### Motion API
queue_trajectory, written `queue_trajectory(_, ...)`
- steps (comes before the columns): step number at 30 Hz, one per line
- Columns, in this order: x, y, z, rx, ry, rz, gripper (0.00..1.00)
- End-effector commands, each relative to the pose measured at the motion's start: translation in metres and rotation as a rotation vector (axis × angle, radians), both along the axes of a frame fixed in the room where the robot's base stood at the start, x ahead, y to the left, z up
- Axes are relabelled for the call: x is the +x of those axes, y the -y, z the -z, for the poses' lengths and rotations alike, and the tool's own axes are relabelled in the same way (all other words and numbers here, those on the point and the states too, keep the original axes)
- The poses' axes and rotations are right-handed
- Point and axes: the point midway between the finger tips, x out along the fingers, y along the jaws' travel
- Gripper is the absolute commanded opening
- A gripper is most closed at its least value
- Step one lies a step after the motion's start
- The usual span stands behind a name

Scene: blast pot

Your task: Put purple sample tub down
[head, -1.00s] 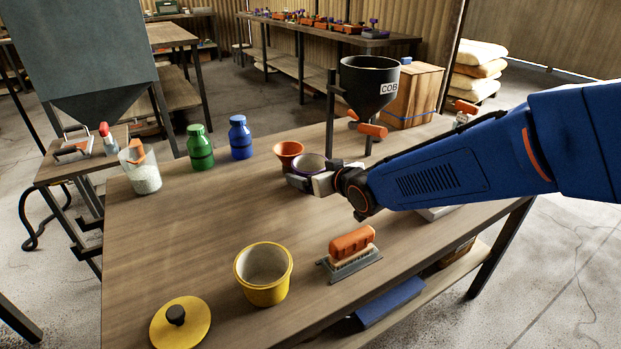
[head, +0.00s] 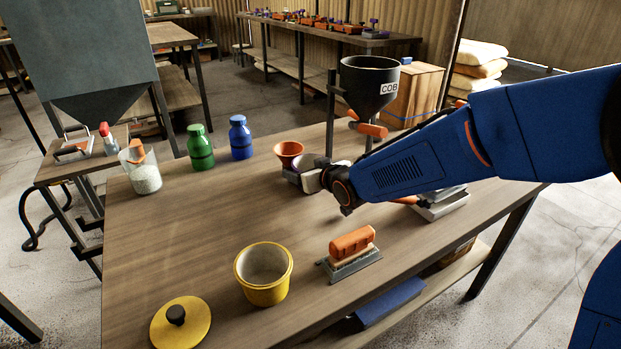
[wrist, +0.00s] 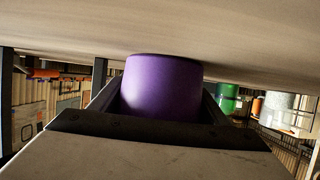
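The purple sample tub (wrist: 162,88) fills the space between the two fingers of my gripper (wrist: 163,108) in the wrist view. The fingers lie along both its sides, shut on it. That view is upside down, and the tub's end meets the edge of the tabletop in the picture; I cannot tell whether it touches or hovers just above. In the head view my gripper (head: 310,179) is low over the wooden table (head: 225,220), just in front of an orange funnel-shaped cup (head: 289,151). The tub is mostly hidden there behind the gripper and cup.
A black hopper (head: 369,84) on a stand is behind my gripper. Green (head: 200,150) and blue (head: 240,140) bottles stand to the left. The table's middle left is clear.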

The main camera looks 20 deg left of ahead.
Motion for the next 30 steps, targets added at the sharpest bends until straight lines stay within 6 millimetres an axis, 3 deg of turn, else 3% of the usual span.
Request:
queue_trajectory(5, 0.000, 0.000, 0.000, 0.000, 0.000, 0.000, 0.41)
queue_trajectory(12, 0.000, 0.000, -0.002, 0.000, 0.000, 0.000, 0.41)
queue_trajectory(17, 0.000, 0.000, -0.013, 0.002, 0.001, 0.000, 0.41)
queue_trajectory(27, -0.028, 0.033, -0.013, 0.000, 0.000, 0.000, 0.41)
queue_trajectory(30, -0.026, 0.031, -0.030, 0.002, 0.003, 0.000, 0.41)
